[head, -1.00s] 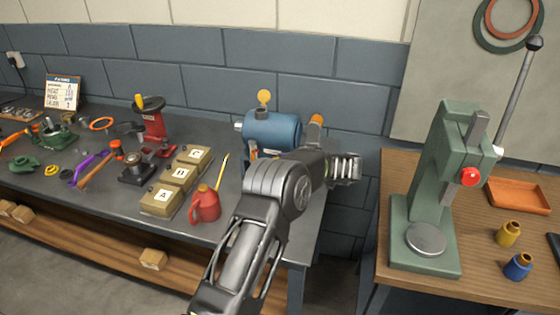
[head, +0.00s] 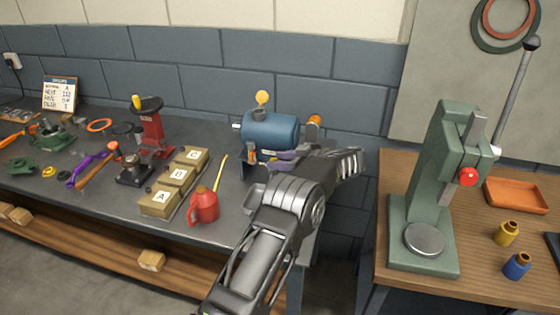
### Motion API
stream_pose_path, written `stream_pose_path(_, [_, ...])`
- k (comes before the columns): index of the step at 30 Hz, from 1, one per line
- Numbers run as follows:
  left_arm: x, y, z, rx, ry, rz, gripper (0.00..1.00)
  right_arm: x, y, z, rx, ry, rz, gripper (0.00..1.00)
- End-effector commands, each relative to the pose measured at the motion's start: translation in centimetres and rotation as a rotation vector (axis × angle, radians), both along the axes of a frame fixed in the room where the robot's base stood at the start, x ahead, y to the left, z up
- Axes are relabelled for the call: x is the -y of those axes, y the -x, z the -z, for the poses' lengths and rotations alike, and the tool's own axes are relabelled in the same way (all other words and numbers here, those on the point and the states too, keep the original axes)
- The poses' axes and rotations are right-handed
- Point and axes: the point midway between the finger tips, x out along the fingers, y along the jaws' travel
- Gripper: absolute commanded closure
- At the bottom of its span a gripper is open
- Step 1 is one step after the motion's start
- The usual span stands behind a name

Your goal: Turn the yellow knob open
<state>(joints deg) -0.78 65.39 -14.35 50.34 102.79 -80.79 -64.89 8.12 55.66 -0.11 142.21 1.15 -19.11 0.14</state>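A blue tank (head: 270,131) lies on its side on the grey bench. A round yellow piece (head: 262,98) stands upright on its top, like a knob or gauge face. An orange-yellow piece (head: 314,121) sits at the tank's right end; I cannot tell which of these is the knob. My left gripper (head: 350,163) is in front of and below the tank's right end, pointing right and apart from both pieces. Its ribbed fingers are seen from the side, so their gap is hidden. My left forearm covers the bench below the tank. My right gripper is out of view.
A green press (head: 440,190) stands on the wooden table at right. A gap separates bench and table.

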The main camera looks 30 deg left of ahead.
Motion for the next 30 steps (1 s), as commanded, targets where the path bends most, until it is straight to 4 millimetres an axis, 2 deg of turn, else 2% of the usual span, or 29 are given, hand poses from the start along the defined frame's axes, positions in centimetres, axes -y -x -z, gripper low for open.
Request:
stream_pose_path(3, [0.02, -0.01, 0.0, 0.0, 0.001, 0.0, 0.5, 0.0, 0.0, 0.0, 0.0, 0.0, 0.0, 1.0])
stream_pose_path(17, [0.03, 0.07, -0.03, 0.0, 0.002, 0.027, 0.5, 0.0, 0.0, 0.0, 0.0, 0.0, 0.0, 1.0])
stream_pose_path(23, [-0.02, 0.34, -0.03, -0.001, 0.004, 0.1, 0.5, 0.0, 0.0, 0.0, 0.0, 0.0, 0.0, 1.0])
stream_pose_path(30, [-0.19, 0.75, -0.07, -0.001, 0.002, 0.267, 0.5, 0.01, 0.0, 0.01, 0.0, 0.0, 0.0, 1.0])
